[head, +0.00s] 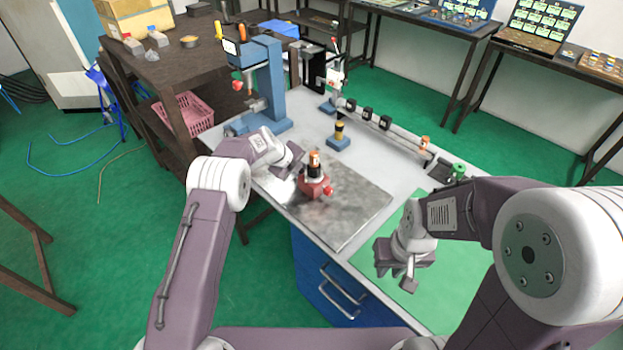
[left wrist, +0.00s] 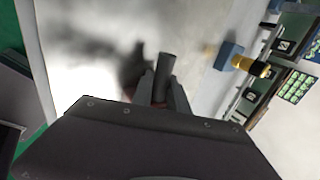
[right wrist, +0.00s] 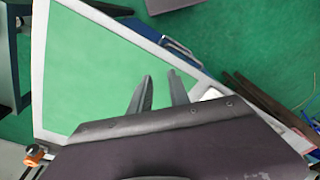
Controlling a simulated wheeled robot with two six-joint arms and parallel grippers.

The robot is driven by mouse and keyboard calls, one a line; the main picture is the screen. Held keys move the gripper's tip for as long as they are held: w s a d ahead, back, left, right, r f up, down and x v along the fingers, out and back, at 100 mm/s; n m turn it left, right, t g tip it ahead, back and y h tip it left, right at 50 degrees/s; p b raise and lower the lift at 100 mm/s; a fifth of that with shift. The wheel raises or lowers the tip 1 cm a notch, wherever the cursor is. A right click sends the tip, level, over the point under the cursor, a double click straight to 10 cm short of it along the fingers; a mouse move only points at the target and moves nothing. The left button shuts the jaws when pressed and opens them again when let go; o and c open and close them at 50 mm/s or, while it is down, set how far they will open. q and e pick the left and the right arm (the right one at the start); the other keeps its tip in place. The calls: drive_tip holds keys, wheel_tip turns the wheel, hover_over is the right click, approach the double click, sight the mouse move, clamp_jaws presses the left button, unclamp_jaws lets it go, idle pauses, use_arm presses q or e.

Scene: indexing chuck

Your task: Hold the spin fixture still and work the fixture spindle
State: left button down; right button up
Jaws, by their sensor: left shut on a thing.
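The spin fixture (head: 315,187) is a red block with a red knob on its right side, standing on the grey metal plate (head: 352,210). On top of it sits the fixture spindle (head: 314,165), dark with a copper-coloured top. My left gripper (head: 296,160) reaches in from the left beside the fixture. In the left wrist view its fingers (left wrist: 163,88) are shut on a dark cylindrical part, with a little red showing low between them. My right gripper (head: 408,278) hangs over the green mat (head: 440,265), away from the fixture. In the right wrist view its fingers (right wrist: 160,88) are apart and empty.
A blue press (head: 270,85) stands at the table's back left. A blue block with a black and yellow post (head: 339,138) stands behind the fixture. A rail with black blocks (head: 385,122) runs along the back right. The green mat is clear.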

drive_tip(key=o, duration=0.5)
drive_tip(key=shift+w+a+f, duration=0.1)
drive_tip(key=shift+a+f, duration=0.05)
drive_tip(key=shift+a, duration=0.15)
drive_tip(key=shift+o, duration=0.7)
drive_tip(key=w+a+n+y, duration=0.2)
drive_tip(key=a, duration=0.1)
drive_tip(key=w+a+n+g+y, duration=0.1)
drive_tip(key=a+y, duration=0.1)
drive_tip(key=shift+w+a+f+n, duration=0.15)
drive_tip(key=shift+w+f+n, duration=0.15)
drive_tip(key=shift+w+f, duration=0.05)
drive_tip(key=w+a+n+y, duration=0.2)
drive_tip(key=w+a+y, duration=0.15)
drive_tip(key=w, duration=0.25)
drive_tip(key=n+t+y, duration=0.3)
drive_tip(key=n+t, duration=0.2)
drive_tip(key=t, duration=0.3)
approach(314, 169)
drive_tip(key=x, duration=0.7)
drive_tip(key=d+f+x, duration=0.1)
drive_tip(key=x, duration=0.3)
drive_tip(key=shift+w+a+f, duration=0.1)
drive_tip(key=shift+w+a, duration=0.1)
drive_tip(key=shift+w, duration=0.25)
